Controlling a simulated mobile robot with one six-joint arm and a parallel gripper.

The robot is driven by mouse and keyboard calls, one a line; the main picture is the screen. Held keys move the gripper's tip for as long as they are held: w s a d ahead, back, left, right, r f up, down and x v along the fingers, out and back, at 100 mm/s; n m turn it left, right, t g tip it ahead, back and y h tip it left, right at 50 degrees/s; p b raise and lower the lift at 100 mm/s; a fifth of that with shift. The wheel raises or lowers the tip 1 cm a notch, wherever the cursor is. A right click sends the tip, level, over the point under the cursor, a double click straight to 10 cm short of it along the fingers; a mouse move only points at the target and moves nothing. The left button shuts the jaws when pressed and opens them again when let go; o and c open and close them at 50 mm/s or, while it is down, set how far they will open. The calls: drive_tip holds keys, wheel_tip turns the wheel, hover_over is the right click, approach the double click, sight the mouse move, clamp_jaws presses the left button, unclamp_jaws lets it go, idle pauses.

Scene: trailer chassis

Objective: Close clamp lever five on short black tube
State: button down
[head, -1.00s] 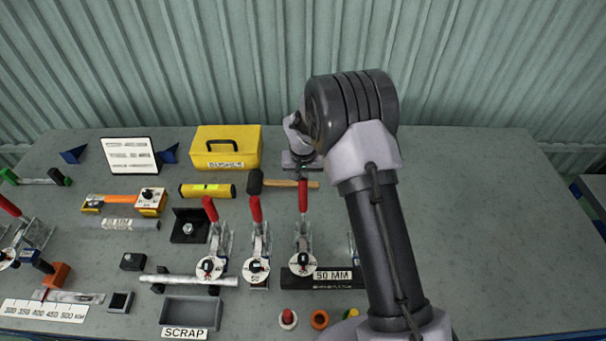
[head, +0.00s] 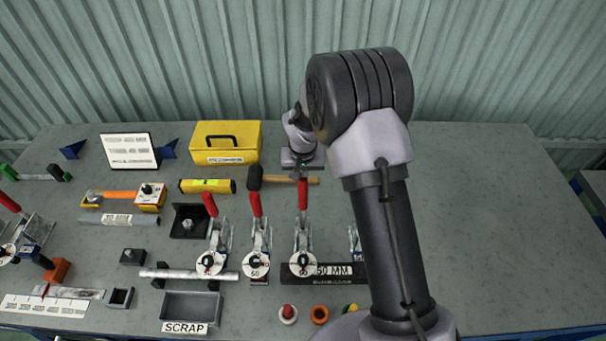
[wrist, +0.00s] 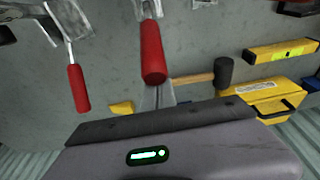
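A toggle clamp with a red upright lever (head: 303,194) stands at the black tube (head: 312,284), beside a 50 MM label. In the wrist view, this lever (wrist: 152,52) points toward my gripper. My gripper (head: 303,172) is just behind the lever's top end; its narrow grey fingers (wrist: 157,97) show beyond the red tip. I cannot tell whether they touch it or how far apart they are. Another red lever (wrist: 78,88) is left in the wrist view; my arm mostly hides its clamp in the head view. The number on the clamp is unreadable.
Two more red-levered clamps (head: 255,205) (head: 210,206) stand close to the left. A hammer (head: 285,181), yellow level (head: 207,186) and yellow toolbox (head: 226,148) lie behind. A scrap tray (head: 190,304) and round buttons (head: 288,314) are in front. The table's right side is clear.

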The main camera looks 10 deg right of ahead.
sight(303, 183)
drive_tip(key=shift+s+a+r, duration=0.1)
drive_tip(key=shift+s+r, duration=0.05)
drive_tip(key=shift+s, duration=0.3)
drive_tip(key=shift+s+a+r, duration=0.1)
drive_tip(key=shift+s+r, duration=0.05)
drive_tip(key=shift+s, duration=0.25)
drive_tip(key=shift+s+a+b, duration=0.2)
drive_tip(key=shift+s+b, duration=0.45)
drive_tip(key=shift+s, duration=0.35)
wheel_tip(303, 183, up, 8)
drive_tip(key=p, duration=0.5)
drive_tip(key=shift+w+r, duration=0.1)
drive_tip(key=shift+r, duration=0.15)
drive_tip(key=shift+f, duration=0.1)
